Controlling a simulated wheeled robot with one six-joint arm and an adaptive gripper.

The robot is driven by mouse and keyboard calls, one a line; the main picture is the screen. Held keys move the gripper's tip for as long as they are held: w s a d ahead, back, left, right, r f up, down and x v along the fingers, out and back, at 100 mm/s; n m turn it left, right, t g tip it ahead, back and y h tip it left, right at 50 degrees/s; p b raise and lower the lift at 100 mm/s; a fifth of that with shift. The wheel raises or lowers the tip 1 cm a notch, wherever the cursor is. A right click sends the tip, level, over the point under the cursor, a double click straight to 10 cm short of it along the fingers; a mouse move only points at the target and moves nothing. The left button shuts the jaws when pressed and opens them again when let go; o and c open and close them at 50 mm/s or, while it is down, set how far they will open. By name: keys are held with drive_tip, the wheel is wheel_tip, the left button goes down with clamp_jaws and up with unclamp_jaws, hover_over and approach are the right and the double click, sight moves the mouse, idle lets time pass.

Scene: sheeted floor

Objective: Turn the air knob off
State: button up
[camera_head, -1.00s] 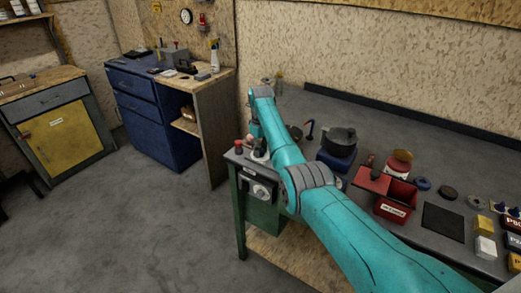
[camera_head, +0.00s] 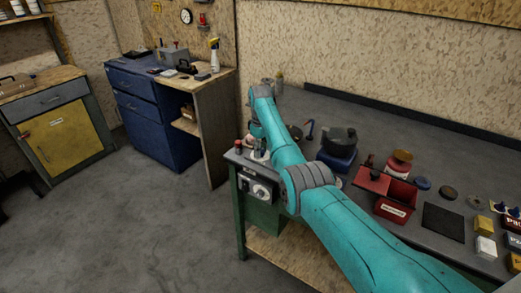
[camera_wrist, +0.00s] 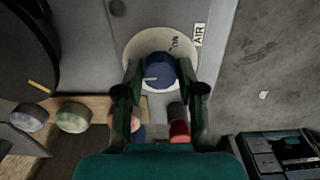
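The air knob (camera_wrist: 160,70) is blue with a pale pointer line. It sits on a round cream plate (camera_wrist: 133,50) beside an "AIR" label, and the line points left in the wrist view. Dark lettering that looks like "ON" is near the plate's upper right. My gripper (camera_wrist: 160,68) is open, its dark green fingers on either side of the knob. A narrow strip of plate shows between the left finger and the knob; I cannot tell whether the right finger touches. In the head view my arm hides the knob.
A red-topped part (camera_wrist: 179,130) lies near the right finger. Green (camera_wrist: 73,117) and blue-grey (camera_wrist: 29,117) round parts are at left.

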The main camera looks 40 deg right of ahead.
drive_tip(key=shift+o, duration=1.1)
wheel_tip(320, 180, up, 12)
